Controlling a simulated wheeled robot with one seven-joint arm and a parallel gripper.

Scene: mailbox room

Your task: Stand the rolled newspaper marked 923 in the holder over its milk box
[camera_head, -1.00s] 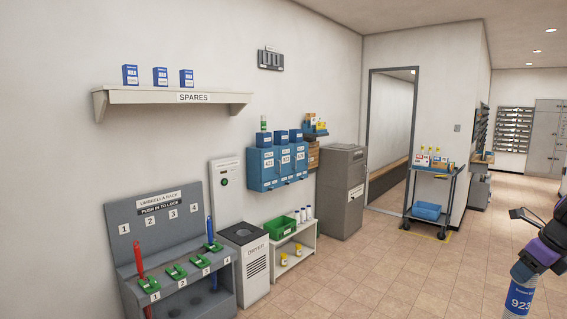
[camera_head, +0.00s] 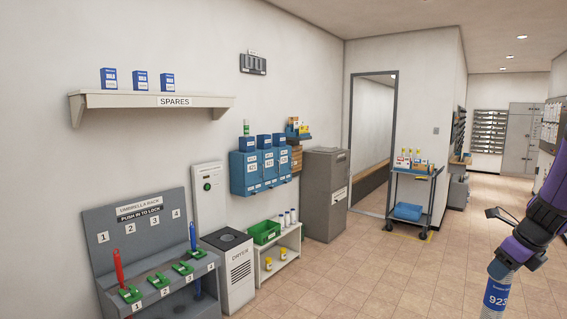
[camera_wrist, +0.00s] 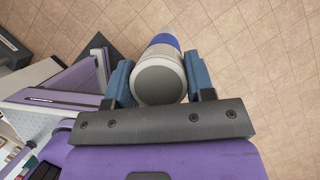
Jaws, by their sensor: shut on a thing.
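The rolled newspaper (camera_head: 495,297) marked 923 has a blue band with white digits and hangs upright at the lower right of the head view, its lower end cut off by the frame. My gripper (camera_head: 501,266) is shut on its upper end. In the wrist view my gripper (camera_wrist: 160,88) has a finger on each side of the newspaper (camera_wrist: 160,75), whose round grey end faces the camera. Blue milk boxes (camera_head: 259,172) hang on the wall near the middle of the head view, well away from my gripper. Their numbers are too small to read surely.
A grey umbrella rack (camera_head: 150,250), a dryer bin (camera_head: 229,270), a low white shelf (camera_head: 279,255) and a grey cabinet (camera_head: 325,195) line the wall. A blue cart (camera_head: 412,190) stands beside the doorway. The tiled floor (camera_head: 390,275) before them is clear.

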